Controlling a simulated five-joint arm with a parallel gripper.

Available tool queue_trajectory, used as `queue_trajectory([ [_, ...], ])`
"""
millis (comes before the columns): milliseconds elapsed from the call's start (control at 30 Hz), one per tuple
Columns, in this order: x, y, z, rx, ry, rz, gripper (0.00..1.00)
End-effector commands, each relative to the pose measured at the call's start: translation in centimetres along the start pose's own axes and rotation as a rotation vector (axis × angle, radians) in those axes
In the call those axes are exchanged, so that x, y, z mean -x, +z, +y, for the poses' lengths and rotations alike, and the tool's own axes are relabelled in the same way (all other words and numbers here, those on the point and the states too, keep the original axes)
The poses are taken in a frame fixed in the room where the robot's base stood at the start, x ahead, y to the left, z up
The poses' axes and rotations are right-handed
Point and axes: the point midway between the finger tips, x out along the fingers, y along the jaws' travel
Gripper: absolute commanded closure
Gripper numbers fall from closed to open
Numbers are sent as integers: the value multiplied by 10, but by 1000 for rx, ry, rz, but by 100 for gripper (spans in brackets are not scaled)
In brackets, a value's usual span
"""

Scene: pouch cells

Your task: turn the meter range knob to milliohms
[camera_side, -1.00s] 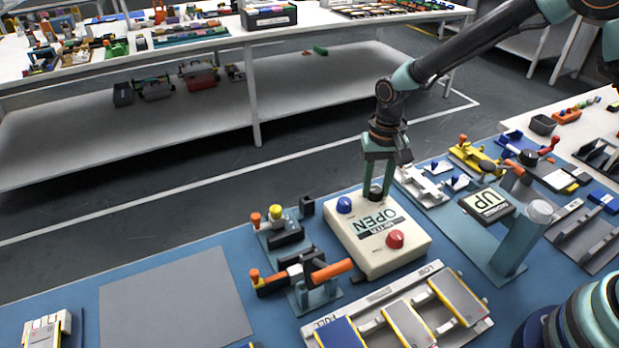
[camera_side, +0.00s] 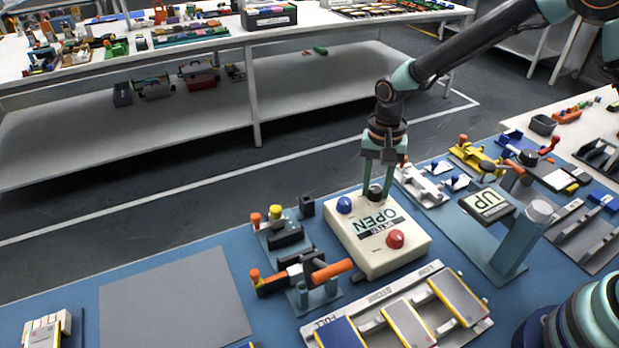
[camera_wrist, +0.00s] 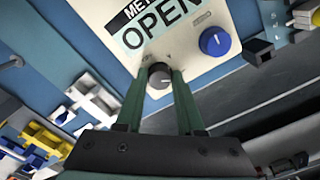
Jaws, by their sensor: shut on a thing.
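The meter (camera_side: 378,258) is a cream box on the blue mat, with a label reading OPEN, a blue post (camera_side: 344,204) and a red post (camera_side: 395,239). Its range knob (camera_side: 375,191) is a small dark round knob at the far edge of the top face. My gripper (camera_side: 377,188) points down over the meter and is shut on the knob, one finger on each side. The wrist view shows the knob (camera_wrist: 159,76) between the two green fingers, with a light mark on its top. The range markings beside it are too small to read.
An orange-handled clamp fixture (camera_side: 305,278) stands left of the meter. A cell tray (camera_side: 480,327) lies in front. A post with an UP sign (camera_side: 488,205) and a white clamp fixture (camera_side: 425,184) stand to the right. A grey pad (camera_side: 175,305) lies clear at left.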

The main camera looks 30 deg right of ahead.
Motion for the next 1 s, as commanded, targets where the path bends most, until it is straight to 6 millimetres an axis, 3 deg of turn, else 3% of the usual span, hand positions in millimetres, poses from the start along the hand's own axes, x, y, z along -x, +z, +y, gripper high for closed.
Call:
queue_trajectory([
  [67, 1, 0, 0, -1, -1, 1, 100],
  [100, 1, 0, 0, -1, -1, 1, 59],
  [167, 1, 0, 0, -1, -1, 1, 36],
  [200, 1, 0, 0, -1, -1, 1, 33],
  [500, 1, 0, 0, 0, -1, 1, 33],
  [633, 11, 0, 0, 0, -2, 1, 33],
  [1000, 82, -1, -1, 0, -4, 4, 33],
])
